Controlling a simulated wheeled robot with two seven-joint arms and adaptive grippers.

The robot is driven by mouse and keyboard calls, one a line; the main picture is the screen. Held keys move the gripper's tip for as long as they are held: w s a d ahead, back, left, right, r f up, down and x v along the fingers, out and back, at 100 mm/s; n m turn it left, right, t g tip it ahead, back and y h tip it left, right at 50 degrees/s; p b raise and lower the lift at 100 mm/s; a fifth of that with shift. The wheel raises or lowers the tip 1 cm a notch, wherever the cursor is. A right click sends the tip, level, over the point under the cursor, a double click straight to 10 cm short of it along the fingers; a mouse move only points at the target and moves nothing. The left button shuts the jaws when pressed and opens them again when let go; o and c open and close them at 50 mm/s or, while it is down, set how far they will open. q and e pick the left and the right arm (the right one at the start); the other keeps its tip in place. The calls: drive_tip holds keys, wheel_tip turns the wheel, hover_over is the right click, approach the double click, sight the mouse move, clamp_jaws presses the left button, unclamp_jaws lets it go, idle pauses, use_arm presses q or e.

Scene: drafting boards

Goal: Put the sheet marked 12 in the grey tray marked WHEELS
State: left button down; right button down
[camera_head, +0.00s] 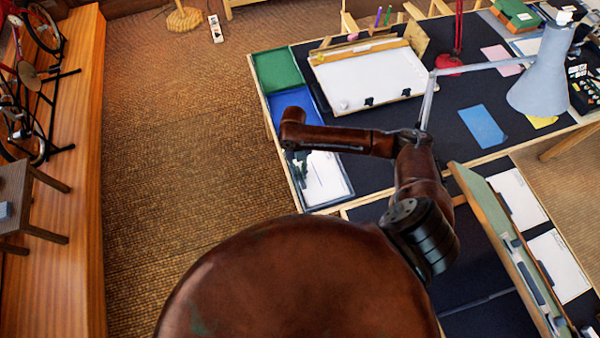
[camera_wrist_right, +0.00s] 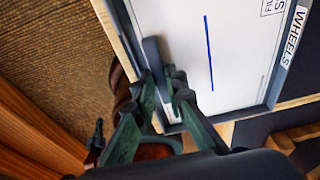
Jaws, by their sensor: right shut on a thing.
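The grey tray marked WHEELS (camera_wrist_right: 274,92) fills the upper middle of the right wrist view, its label on the right rim. In the head view the grey tray (camera_head: 347,190) is at the table's left edge. A white sheet (camera_wrist_right: 225,50) with a blue line lies within the tray's rim; it also shows in the head view (camera_head: 325,180). No 12 is readable on it. My right gripper (camera_wrist_right: 168,88) is shut on a grey tab at the sheet's edge, over the tray's near side; it shows partly in the head view (camera_head: 301,165). I cannot tell whether the sheet touches the tray floor.
A blue tray (camera_head: 283,98) and a green tray (camera_head: 277,70) stand behind the grey one. A drawing board (camera_head: 370,78), lamp (camera_head: 545,70) and blue sheet (camera_head: 482,127) are farther right. A tilted board (camera_head: 500,240) stands at the front right.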

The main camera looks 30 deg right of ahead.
drive_tip(key=c, duration=2)
unclamp_jaws()
drive_tip(key=shift+o, duration=0.2)
drive_tip(key=v, duration=1.2)
drive_tip(key=shift+p, duration=0.4)
